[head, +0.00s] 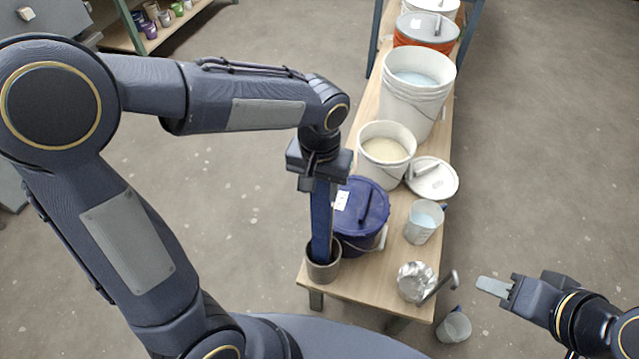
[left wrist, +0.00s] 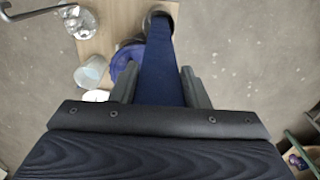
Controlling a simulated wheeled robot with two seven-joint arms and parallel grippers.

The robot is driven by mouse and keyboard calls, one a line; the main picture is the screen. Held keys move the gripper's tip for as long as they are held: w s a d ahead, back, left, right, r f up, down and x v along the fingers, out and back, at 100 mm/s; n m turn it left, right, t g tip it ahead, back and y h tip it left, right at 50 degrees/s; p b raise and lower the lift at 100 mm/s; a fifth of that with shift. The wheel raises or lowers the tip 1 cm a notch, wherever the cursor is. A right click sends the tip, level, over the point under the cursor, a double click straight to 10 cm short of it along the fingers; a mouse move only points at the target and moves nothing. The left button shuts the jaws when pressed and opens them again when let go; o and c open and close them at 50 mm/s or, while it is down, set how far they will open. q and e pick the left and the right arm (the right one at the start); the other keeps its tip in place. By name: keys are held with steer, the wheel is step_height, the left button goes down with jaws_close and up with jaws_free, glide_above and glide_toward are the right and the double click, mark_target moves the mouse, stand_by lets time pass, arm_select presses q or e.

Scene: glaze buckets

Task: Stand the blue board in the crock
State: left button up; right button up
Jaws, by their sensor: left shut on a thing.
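The long blue board (head: 321,222) stands roughly upright, and its lower end is inside the rim of the grey-brown crock (head: 323,268) at the table's near left corner. My left gripper (head: 321,180) is shut on the board's upper part. In the left wrist view the board (left wrist: 162,70) runs between the fingers of my left gripper (left wrist: 160,88) toward the crock (left wrist: 161,9), which is mostly hidden. Whether the board touches the crock's bottom is hidden. My right gripper (head: 512,292) is off the table at the right, with a pale flat piece at its tip; its jaw opening is unclear.
A lidded dark blue bucket (head: 361,210) stands close behind the crock. White buckets (head: 415,100), a cream-filled bucket (head: 384,170), a white lid (head: 432,180), a clear cup (head: 423,225) and a shiny metal vessel (head: 412,282) crowd the narrow table. Floor left of the table is clear.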

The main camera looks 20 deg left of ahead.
mark_target(319, 217)
arm_select(q)
steer(key=shift+f, duration=0.15)
steer(key=shift+f+b, duration=4.65)
steer(key=shift+f, duration=1)
steer(key=o, duration=1.3)
steer(key=shift+c, duration=0.2)
steer(key=shift+c, duration=0.4)
